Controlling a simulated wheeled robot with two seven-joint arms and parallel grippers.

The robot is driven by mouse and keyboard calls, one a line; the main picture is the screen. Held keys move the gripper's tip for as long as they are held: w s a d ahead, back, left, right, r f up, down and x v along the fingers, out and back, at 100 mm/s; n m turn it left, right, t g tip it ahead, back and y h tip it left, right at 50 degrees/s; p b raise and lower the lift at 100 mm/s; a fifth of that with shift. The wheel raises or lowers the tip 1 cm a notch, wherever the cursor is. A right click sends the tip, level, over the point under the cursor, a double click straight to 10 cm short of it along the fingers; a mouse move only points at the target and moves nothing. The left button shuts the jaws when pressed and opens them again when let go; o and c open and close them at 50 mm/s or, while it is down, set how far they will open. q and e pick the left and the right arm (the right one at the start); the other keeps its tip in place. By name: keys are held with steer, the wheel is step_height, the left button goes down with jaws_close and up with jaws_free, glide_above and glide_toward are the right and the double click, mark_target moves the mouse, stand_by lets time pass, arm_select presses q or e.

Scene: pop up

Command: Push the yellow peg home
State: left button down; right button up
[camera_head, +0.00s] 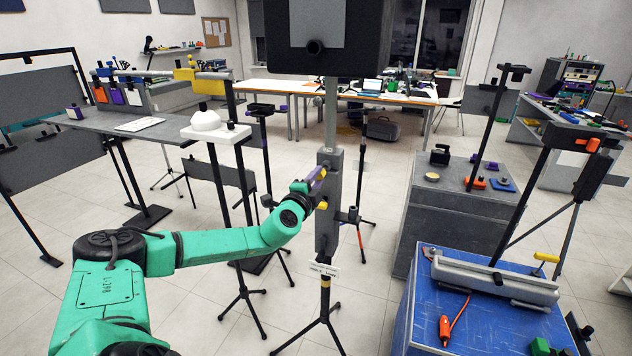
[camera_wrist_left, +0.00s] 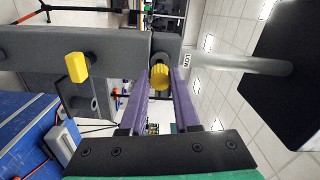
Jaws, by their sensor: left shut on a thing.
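A grey upright block (camera_head: 328,228) stands on a tripod pole and carries two yellow pegs. My left gripper (camera_head: 319,174) reaches its upper part from the left. In the left wrist view its purple fingers are shut on the upper yellow peg (camera_wrist_left: 159,76), whose round end shows between the tips. The lower yellow peg (camera_head: 322,206) sticks out of the block below the gripper. It also shows in the left wrist view (camera_wrist_left: 77,66), clear of the fingers. The depth of the held peg in the block is hidden. My right gripper is not in view.
A dark screen (camera_head: 370,55) hangs on the pole above the block. A blue-topped bench (camera_head: 425,310) is at the lower right, with a grey cabinet (camera_head: 405,225) behind it. A white panel with a dome (camera_head: 212,130) stands on legs to the left.

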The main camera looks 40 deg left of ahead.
arm_select(q)
steer(key=shift+b+x, duration=0.65)
steer(key=shift+x, duration=1.05)
steer(key=c, duration=0.6)
jaws_free()
steer(key=shift+o, duration=0.2)
steer(key=b+v, duration=0.4)
steer(key=v, duration=1)
steer(key=shift+s, duration=0.3)
steer(key=shift+d, duration=0.15)
